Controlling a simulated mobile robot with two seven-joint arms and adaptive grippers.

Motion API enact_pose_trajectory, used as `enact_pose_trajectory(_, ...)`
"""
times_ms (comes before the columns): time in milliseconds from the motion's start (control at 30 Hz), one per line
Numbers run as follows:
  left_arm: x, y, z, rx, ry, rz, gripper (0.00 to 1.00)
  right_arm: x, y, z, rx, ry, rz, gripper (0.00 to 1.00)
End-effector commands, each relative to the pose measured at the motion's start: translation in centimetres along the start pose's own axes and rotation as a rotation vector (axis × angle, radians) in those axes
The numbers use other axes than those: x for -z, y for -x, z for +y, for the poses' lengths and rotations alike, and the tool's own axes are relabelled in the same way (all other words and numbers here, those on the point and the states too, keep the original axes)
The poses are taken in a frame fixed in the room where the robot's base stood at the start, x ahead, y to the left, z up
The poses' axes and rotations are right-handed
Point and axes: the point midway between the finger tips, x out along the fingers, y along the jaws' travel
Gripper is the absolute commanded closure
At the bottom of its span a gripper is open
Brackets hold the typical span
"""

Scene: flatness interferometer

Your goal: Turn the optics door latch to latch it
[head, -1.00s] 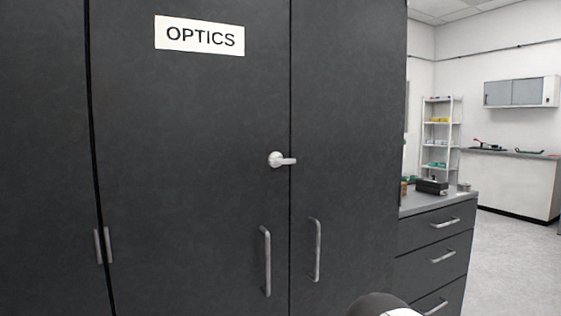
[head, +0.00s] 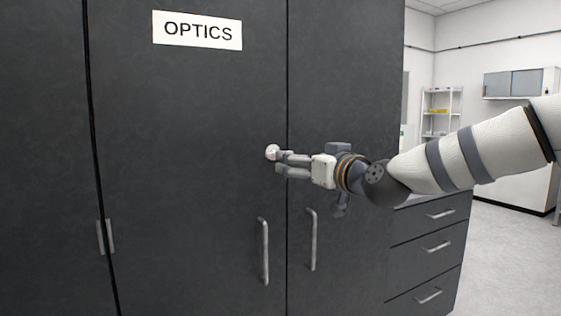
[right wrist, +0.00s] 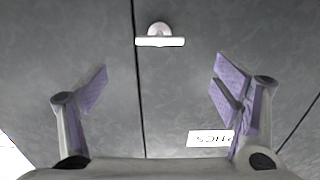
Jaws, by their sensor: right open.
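The optics door latch (head: 271,152) is a pale round knob with a short lever, mounted on the door under the white OPTICS label (head: 197,30). In the right wrist view the latch (right wrist: 160,34) is at the top middle, with its lever lying across the picture and its end at the door seam. My right gripper (head: 281,163) comes in from the right at the latch's height, and its fingers partly hide the lever in the head view. In the right wrist view the gripper (right wrist: 160,82) has its fingers spread wide with nothing between them. My left gripper is not in view.
Two vertical door handles (head: 264,250) (head: 312,240) stand below the latch, either side of the seam. A drawer unit (head: 430,235) stands to the right, beneath my right arm. Free floor (head: 505,255) and a shelf rack (head: 440,110) show further right.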

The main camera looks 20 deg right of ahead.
Motion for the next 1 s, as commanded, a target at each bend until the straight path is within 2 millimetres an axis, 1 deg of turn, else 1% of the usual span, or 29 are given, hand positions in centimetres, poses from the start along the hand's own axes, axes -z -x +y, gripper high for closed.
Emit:
enact_pose_trajectory(67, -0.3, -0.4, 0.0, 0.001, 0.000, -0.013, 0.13, 0.2, -0.6, 0.2, -0.003, 0.002, 0.006, 0.18)
enact_pose_trajectory(133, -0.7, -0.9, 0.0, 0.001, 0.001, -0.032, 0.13, -0.3, -1.9, 0.2, -0.002, 0.003, 0.000, 0.18)
enact_pose_trajectory(300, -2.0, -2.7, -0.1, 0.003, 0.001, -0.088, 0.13, -1.0, -6.5, 0.2, -0.003, 0.002, -0.008, 0.18)
enact_pose_trajectory(400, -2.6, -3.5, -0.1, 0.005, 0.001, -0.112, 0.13, -0.9, -9.0, 0.1, -0.002, 0.002, -0.005, 0.18)
enact_pose_trajectory(500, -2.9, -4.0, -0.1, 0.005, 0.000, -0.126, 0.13, -0.6, -10.7, 0.1, -0.002, 0.002, -0.002, 0.18)
enact_pose_trajectory(600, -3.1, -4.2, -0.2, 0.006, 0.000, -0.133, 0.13, -0.2, -11.7, 0.1, -0.002, 0.001, 0.001, 0.18)
enact_pose_trajectory(700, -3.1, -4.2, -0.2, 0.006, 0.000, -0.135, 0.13, 0.0, -12.1, 0.1, -0.001, 0.001, 0.002, 0.18)
enact_pose_trajectory(933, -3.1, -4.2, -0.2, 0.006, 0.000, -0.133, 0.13, 0.3, -12.1, 0.1, -0.001, 0.001, 0.005, 0.18)
enact_pose_trajectory(967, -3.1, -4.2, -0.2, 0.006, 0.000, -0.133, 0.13, 0.3, -12.1, 0.1, -0.001, 0.001, 0.005, 0.22)
enact_pose_trajectory(1000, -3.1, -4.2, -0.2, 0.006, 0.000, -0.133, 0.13, 0.3, -12.1, 0.1, -0.001, 0.001, 0.005, 0.31)
